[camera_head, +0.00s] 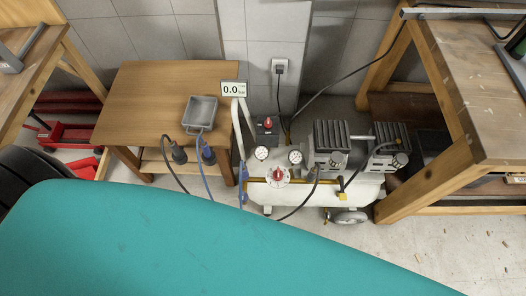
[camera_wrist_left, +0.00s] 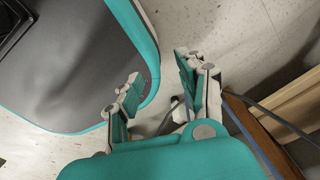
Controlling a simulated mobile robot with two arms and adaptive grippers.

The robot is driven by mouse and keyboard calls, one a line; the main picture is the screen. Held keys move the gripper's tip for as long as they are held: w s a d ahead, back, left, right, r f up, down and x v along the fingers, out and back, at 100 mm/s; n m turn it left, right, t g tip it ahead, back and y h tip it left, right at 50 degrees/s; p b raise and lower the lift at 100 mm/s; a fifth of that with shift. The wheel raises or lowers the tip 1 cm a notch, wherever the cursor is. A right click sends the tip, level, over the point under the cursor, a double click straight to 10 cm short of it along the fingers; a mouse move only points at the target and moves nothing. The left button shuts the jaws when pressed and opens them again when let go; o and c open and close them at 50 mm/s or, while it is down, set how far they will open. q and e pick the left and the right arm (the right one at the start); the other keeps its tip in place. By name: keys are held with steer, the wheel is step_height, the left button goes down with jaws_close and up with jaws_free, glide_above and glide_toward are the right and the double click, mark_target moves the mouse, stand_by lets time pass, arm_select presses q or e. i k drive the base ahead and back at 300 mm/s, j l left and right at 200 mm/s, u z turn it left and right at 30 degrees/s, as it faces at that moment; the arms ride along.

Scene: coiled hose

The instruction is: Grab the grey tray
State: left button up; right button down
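The grey tray (camera_head: 200,111) is a small metal tray on the low wooden table in the head view, towards the table's right front part. It looks empty. My left gripper (camera_wrist_left: 158,84) shows in the left wrist view with its two fingers spread apart and nothing between them. Floor and part of my own base lie beyond the fingers. The tray is not seen in the left wrist view. Neither gripper shows in the head view, where a large teal part of my own body covers the lower left.
The low wooden table (camera_head: 139,92) is mostly bare. Dark and blue hoses hang at its front edge. An air compressor (camera_head: 310,185) stands right of it, under a "0.0" display (camera_head: 233,89). A workbench (camera_head: 480,105) is at the right, red equipment (camera_head: 68,134) at the left.

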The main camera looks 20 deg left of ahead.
mark_target(199, 113)
steer(key=u, duration=1.3)
